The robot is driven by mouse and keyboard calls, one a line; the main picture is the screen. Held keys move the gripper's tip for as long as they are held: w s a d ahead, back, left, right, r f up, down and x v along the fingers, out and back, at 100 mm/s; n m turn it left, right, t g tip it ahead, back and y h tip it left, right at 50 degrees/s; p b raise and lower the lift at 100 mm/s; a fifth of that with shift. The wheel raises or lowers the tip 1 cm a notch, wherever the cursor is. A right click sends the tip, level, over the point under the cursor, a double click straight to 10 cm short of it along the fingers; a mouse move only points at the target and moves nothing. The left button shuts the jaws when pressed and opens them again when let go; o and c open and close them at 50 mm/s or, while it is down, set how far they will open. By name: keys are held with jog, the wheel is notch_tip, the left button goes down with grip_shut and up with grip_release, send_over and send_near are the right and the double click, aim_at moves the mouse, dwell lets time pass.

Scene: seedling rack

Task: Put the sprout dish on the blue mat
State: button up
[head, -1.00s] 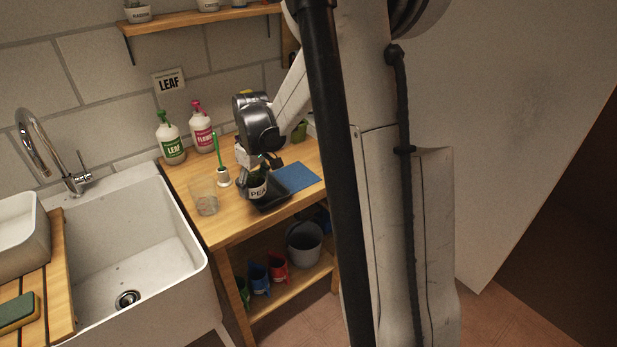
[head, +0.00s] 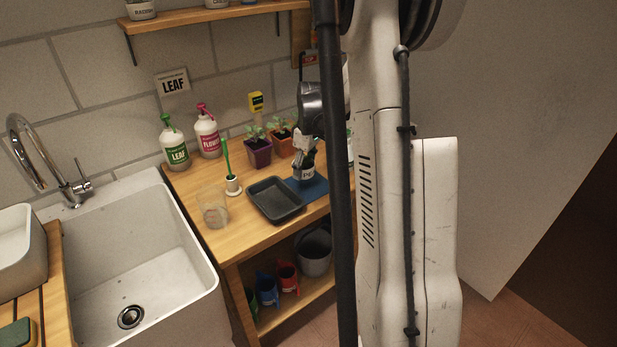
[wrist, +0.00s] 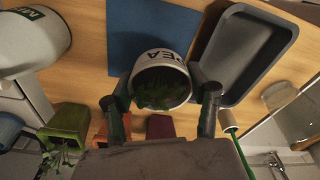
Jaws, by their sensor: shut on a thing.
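The sprout dish is a pale cup lettered PEA with dark green growth inside (wrist: 160,82); its label also shows in the head view (head: 308,175). My gripper (wrist: 165,98) is shut on it, one dark finger on each side. In the head view my gripper (head: 306,160) holds the dish over the blue mat (head: 318,191). In the wrist view the mat (wrist: 150,35) lies just beyond the dish. I cannot tell whether the dish touches the mat. My column hides the mat's right part in the head view.
An empty dark tray (head: 276,211) lies just left of the mat. Potted seedlings, one purple (head: 259,157) and one orange (head: 279,147), stand behind. A glass beaker (head: 213,212), a green-handled brush (head: 231,180) and spray bottles (head: 208,136) stand further left. The counter's front edge is close.

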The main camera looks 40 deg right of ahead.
aim_at(308, 184)
jog(key=shift+d+f, duration=0.65)
jog(key=shift+d, duration=0.3)
jog(key=shift+f, duration=1.9)
jog(key=shift+f, duration=0.15)
jog(key=o, duration=1.2)
